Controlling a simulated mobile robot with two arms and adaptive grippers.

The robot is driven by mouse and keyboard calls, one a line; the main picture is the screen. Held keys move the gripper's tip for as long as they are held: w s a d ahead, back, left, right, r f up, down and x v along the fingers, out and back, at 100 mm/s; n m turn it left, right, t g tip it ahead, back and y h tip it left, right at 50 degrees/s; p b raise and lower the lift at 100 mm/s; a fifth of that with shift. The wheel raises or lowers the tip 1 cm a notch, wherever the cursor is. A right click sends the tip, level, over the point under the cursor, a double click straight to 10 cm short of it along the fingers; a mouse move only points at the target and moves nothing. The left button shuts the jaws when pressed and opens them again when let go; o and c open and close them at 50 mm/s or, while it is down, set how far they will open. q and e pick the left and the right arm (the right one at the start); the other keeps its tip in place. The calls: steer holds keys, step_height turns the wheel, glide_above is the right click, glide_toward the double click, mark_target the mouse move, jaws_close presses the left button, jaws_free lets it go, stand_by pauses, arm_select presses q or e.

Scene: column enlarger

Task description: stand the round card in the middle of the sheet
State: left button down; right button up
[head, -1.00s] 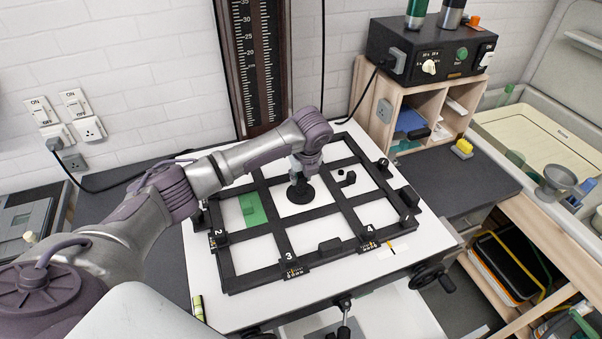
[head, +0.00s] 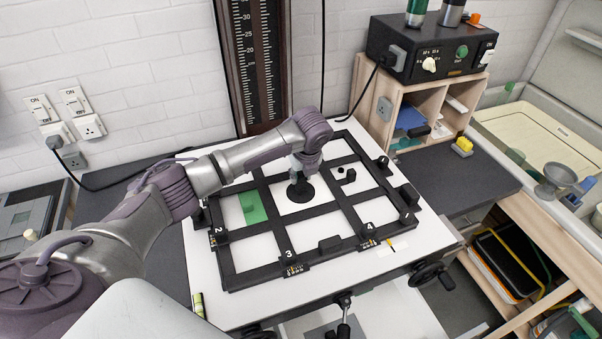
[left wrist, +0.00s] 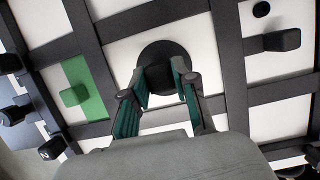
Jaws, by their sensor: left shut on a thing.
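The round card is a flat black disc (head: 300,196), also in the left wrist view (left wrist: 157,52). It is over the white sheet (head: 319,190) within the back middle opening of a black grid frame. My left gripper (head: 298,179) is over the disc. In the left wrist view its green-padded fingers (left wrist: 166,84) are closed on the card, at a part that the fingers largely hide. White shows around the disc inside the opening. I cannot tell whether the disc touches the sheet. My right gripper is not in view.
The black grid frame (head: 262,238) has raised bars and upright blocks along its edges. A green card (head: 252,208) lies in the opening to the left. Small black pieces (head: 346,177) are in the opening to the right. The scaled column (head: 254,80) stands behind.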

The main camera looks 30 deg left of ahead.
arm_select(q)
steer(key=shift+f, duration=0.1)
steer(key=c, duration=0.8)
jaws_free()
steer(key=shift+v, duration=4)
steer(key=v, duration=1.2)
steer(key=shift+f, duration=0.1)
